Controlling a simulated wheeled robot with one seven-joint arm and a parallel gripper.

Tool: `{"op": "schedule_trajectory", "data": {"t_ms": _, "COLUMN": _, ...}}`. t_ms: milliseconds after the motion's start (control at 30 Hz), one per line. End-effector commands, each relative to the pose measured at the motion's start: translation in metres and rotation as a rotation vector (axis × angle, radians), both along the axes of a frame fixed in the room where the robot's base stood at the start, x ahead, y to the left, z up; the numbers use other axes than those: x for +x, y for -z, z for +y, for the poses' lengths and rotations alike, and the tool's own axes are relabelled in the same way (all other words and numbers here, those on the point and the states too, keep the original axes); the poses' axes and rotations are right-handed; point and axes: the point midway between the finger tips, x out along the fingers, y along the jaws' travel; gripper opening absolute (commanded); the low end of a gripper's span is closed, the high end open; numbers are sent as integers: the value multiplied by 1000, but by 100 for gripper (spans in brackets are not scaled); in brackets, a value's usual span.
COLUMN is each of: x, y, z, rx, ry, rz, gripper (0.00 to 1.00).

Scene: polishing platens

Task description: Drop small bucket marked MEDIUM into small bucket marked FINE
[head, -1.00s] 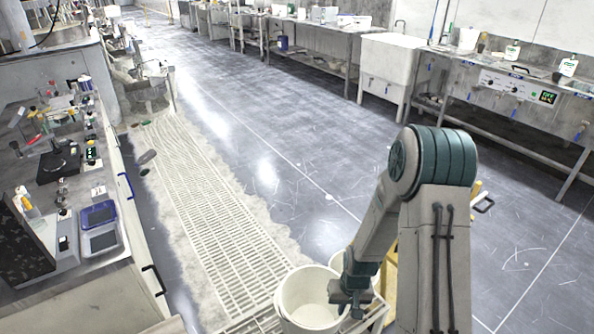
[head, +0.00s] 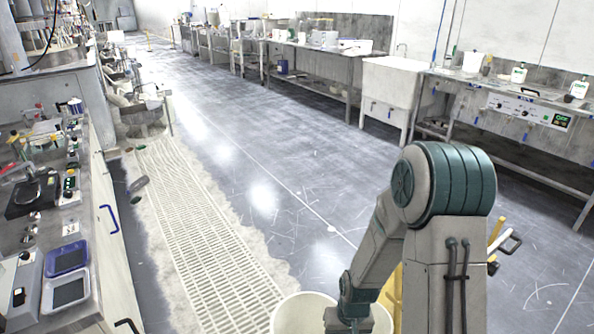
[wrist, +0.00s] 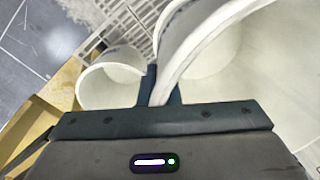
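In the wrist view, my gripper (wrist: 163,92) has its two dark fingers on either side of the rim of a white bucket (wrist: 232,30), whose wall sweeps up and to the right. A smaller-looking white bucket opening (wrist: 112,84) shows to the left, beside the fingers. More white bucket wall shows just behind the held rim. Small blue marks on the buckets are too small and cut off to read, so I cannot tell which is MEDIUM or FINE. In the head view, white bucket rims (head: 298,312) show at the bottom edge, with my gripper (head: 350,318) over them.
A pale floor grating (head: 205,235) runs along the left. A counter with trays (head: 68,262) stands at the far left. A yellow frame (head: 392,290) is beside my arm. A sink (head: 390,85) and benches line the back; the grey floor between is clear.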

Motion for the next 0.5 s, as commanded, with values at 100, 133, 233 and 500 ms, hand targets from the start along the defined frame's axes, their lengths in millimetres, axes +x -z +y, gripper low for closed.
{"op": "schedule_trajectory", "data": {"t_ms": 100, "x": 0, "y": 15, "z": 0, "rx": 0, "ry": 0, "rz": 0, "gripper": 0}}
{"op": "schedule_trajectory", "data": {"t_ms": 133, "x": 0, "y": 17, "z": 0, "rx": 0, "ry": 0, "rz": -1, "gripper": 0}}
{"op": "schedule_trajectory", "data": {"t_ms": 233, "x": 1, "y": 18, "z": 0, "rx": 0, "ry": 0, "rz": -2, "gripper": 0}}
{"op": "schedule_trajectory", "data": {"t_ms": 500, "x": 0, "y": 17, "z": 0, "rx": 0, "ry": 0, "rz": -1, "gripper": 20}}
